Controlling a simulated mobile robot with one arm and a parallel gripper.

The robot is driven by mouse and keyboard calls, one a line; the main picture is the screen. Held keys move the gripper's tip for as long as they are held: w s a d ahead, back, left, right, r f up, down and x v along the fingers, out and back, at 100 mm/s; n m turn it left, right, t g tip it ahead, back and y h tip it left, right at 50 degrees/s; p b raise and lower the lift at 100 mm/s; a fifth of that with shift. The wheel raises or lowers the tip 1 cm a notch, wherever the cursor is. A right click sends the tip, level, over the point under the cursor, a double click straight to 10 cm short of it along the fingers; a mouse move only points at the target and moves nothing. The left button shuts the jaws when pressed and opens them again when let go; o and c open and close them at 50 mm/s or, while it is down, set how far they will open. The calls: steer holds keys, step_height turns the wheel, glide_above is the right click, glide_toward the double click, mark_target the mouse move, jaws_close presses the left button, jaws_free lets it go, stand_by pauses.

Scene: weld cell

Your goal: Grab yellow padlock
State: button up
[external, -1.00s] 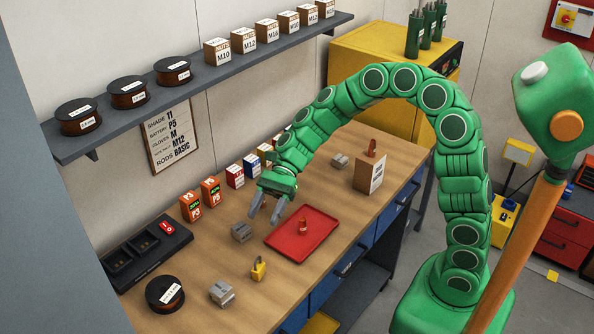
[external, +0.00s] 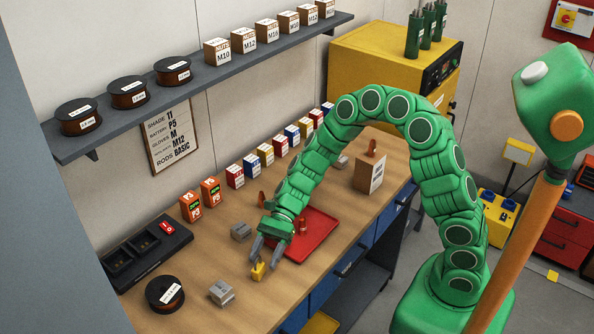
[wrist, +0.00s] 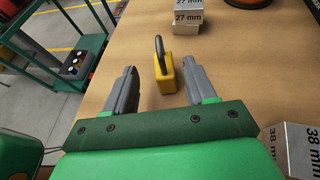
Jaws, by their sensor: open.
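The yellow padlock (external: 257,272) stands upright on the wooden workbench (external: 225,288), near its front edge. In the wrist view the padlock (wrist: 166,76) shows its dark grey shackle on top and lies ahead, between the lines of the two fingers. My gripper (external: 264,257) is open and close to the padlock in the external view. In the wrist view my gripper (wrist: 160,88) has its grey fingers spread to either side with nothing held. A finger partly covers the padlock in the external view.
A red tray (external: 318,245) holding a small orange-red item is right behind my gripper. Grey blocks marked 27 mm (wrist: 187,18) and 38 mm (wrist: 300,148) stand nearby in the wrist view. A dark spool (external: 165,294) lies left on the bench.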

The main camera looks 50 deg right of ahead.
mark_target(255, 276)
steer(key=shift+w+f+x, duration=0.1)
steer(key=shift+x, duration=1.35)
steer(key=shift+w+f+x, duration=0.1)
steer(key=shift+w+x, duration=0.05)
steer(key=shift+x, duration=1.3)
jaws_close()
steer(key=shift+r, duration=0.1)
